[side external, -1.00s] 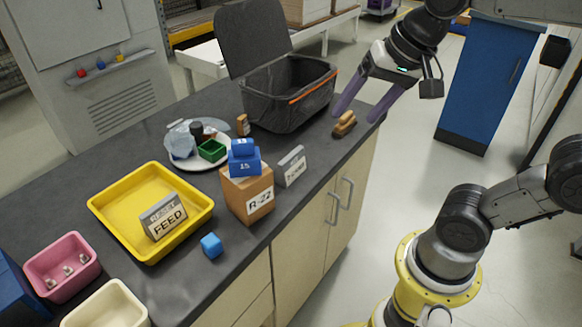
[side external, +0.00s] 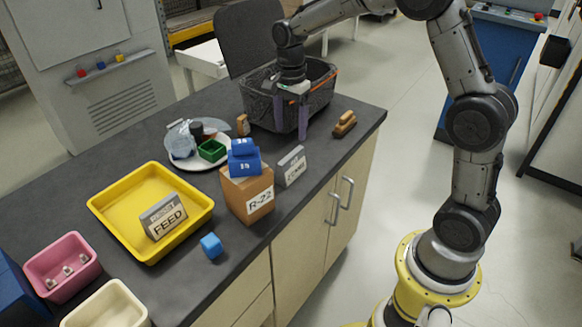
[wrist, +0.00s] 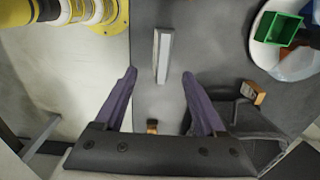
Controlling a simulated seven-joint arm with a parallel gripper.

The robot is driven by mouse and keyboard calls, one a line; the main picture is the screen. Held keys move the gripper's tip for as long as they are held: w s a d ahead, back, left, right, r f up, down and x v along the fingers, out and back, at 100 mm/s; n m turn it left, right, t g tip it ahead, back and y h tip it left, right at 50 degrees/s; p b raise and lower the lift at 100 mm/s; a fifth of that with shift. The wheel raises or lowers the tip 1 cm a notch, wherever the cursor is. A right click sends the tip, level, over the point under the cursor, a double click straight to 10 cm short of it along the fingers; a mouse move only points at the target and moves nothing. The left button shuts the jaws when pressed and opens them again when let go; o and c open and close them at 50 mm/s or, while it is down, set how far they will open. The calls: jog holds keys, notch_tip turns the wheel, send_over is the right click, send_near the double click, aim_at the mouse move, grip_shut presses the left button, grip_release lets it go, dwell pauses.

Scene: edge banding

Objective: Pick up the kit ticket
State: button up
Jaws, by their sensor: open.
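The kit ticket appears to be the small grey-white upright plate with dark lettering (side external: 291,166), standing on the dark bench right of the cardboard box; its text is too small to read surely. In the wrist view the plate (wrist: 163,56) is seen from above as a narrow pale bar. My gripper (side external: 290,137) has two purple fingers pointing down, spread with nothing between them, in front of the black bin and behind the plate. In the wrist view the gripper (wrist: 160,73) has its fingertips apart, either side of the plate's near end in the picture.
A cardboard R-22 box (side external: 248,196) with blue packs on top stands left of the plate. The black bin (side external: 262,112) and a wooden brush (side external: 344,124) are near my gripper. A plate with a green box (side external: 212,151) and a yellow tray (side external: 105,205) lie further left.

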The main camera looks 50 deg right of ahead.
aim_at(291, 155)
notch_tip(291, 155, down, 6)
jog(key=shift+f, duration=0.1)
jog(key=shift+w+d+f, duration=0.1)
jog(key=shift+d+f, duration=0.1)
jog(key=shift+f, duration=0.7)
jog(key=shift+w+d+f, duration=0.15)
jog(key=shift+f, duration=0.7)
jog(key=shift+w+d+f, duration=0.1)
jog(key=shift+d+f, duration=0.1)
jog(key=shift+f, duration=0.7)
grip_shut()
